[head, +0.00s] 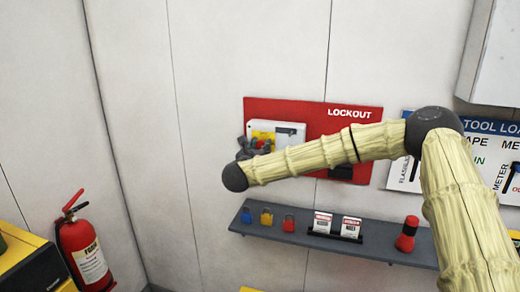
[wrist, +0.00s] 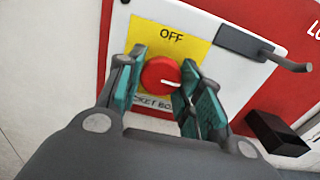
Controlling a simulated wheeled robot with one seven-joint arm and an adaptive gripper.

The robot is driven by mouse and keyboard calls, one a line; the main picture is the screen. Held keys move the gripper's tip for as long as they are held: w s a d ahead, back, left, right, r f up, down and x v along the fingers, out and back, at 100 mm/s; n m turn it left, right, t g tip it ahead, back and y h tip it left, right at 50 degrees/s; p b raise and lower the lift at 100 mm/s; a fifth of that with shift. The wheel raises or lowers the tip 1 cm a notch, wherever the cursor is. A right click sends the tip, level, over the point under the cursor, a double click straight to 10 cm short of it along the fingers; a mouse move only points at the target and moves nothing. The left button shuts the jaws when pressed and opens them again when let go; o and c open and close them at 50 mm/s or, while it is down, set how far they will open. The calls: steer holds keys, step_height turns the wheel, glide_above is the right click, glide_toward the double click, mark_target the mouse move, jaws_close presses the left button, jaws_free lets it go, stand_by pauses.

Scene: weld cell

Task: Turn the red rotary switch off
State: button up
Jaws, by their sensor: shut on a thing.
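The red rotary switch (wrist: 160,74) is a round red knob on a yellow plate (wrist: 192,45) in the wrist view. The word OFF stands above it, and its white pointer mark points right and slightly down, away from OFF. My gripper (wrist: 160,82) has its two teal-padded fingers on either side of the knob, shut on it. In the head view my gripper (head: 256,146) is at the white switch box (head: 290,131) on the red LOCKOUT board (head: 345,116).
A grey hasp with a rod (wrist: 262,50) sticks out right of the yellow plate, with a black block (wrist: 276,133) below it. A grey shelf (head: 258,231) with padlocks, tags and a red-and-black object (head: 407,235) lies below the board. A fire extinguisher (head: 84,246) stands left.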

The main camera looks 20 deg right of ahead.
steer(key=shift+f, duration=0.1)
steer(key=n+b, duration=0.8)
steer(key=b, duration=0.1)
steer(key=n+b, duration=0.1)
steer(key=n, duration=0.2)
steer(key=n+b, duration=0.1)
steer(key=n, duration=0.1)
steer(key=shift+d+r+n, duration=0.1)
steer(key=shift+r+n, duration=0.1)
steer(key=shift+n, duration=2.1)
steer(key=o, duration=1)
